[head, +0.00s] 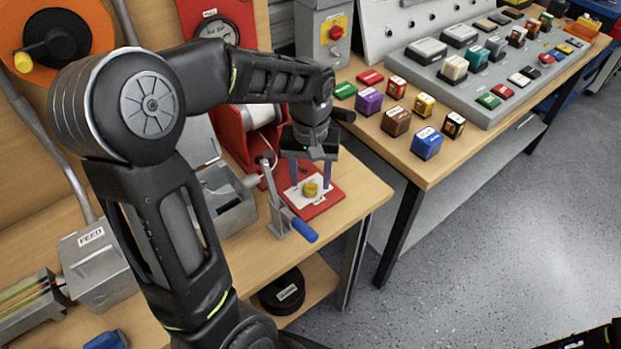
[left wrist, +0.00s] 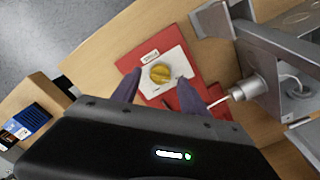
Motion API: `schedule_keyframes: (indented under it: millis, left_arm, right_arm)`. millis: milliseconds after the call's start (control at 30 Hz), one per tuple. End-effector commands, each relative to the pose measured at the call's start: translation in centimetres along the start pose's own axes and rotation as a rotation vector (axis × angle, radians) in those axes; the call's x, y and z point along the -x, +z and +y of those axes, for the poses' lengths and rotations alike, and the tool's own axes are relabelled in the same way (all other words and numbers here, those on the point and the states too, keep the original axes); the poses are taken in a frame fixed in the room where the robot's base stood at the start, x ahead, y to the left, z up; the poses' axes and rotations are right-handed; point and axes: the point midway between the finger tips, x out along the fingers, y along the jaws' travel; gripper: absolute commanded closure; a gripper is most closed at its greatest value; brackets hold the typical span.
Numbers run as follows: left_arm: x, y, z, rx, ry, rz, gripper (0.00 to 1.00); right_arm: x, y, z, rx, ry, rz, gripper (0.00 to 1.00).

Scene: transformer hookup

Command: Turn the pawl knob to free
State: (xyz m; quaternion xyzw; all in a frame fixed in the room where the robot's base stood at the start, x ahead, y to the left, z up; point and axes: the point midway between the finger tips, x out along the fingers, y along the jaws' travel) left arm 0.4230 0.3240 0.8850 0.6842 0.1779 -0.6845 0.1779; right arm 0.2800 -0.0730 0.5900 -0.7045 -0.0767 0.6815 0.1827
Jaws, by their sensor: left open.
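The pawl knob (head: 311,189) is a small round yellow knob on a white plate (head: 296,196) fixed to a red base (head: 325,205) near the table's front corner. My left gripper (head: 311,187) points down over it with its fingers apart, one on each side. In the left wrist view the knob (left wrist: 160,74) shows between and just beyond the open fingertips (left wrist: 159,92), with no contact visible. A small label (left wrist: 150,55) lies beside the knob; its text is too small to read surely.
A metal lever with a blue handle (head: 304,230) stands close in front of the red base. A grey open box (head: 232,205) is to the left. Behind is a red stand (head: 262,118). Coloured blocks (head: 396,121) sit on the other table.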

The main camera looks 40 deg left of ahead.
Motion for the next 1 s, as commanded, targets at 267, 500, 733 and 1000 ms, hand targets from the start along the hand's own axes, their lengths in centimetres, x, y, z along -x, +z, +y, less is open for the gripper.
schedule_keyframes:
  millis: [267, 500, 733, 1000]
  left_arm:
    - [4.6, -0.1, 0.1, -0.001, 0.002, 0.004, 0.49]
    - [6.6, 0.0, 0.0, -0.001, 0.0, 0.001, 0.49]
    - [6.7, 0.0, 0.0, -0.001, 0.0, 0.0, 0.49]
    - [6.6, 0.0, 0.0, 0.0, 0.0, 0.0, 0.49]
  right_arm:
    - [0.0, 0.0, 0.0, 0.0, 0.0, 0.0, 0.64]
    - [0.0, 0.0, 0.0, 0.0, 0.0, 0.0, 0.64]
    - [0.0, 0.0, 0.0, 0.0, 0.0, 0.0, 0.64]
    - [0.0, 0.0, 0.0, 0.0, 0.0, 0.0, 0.64]
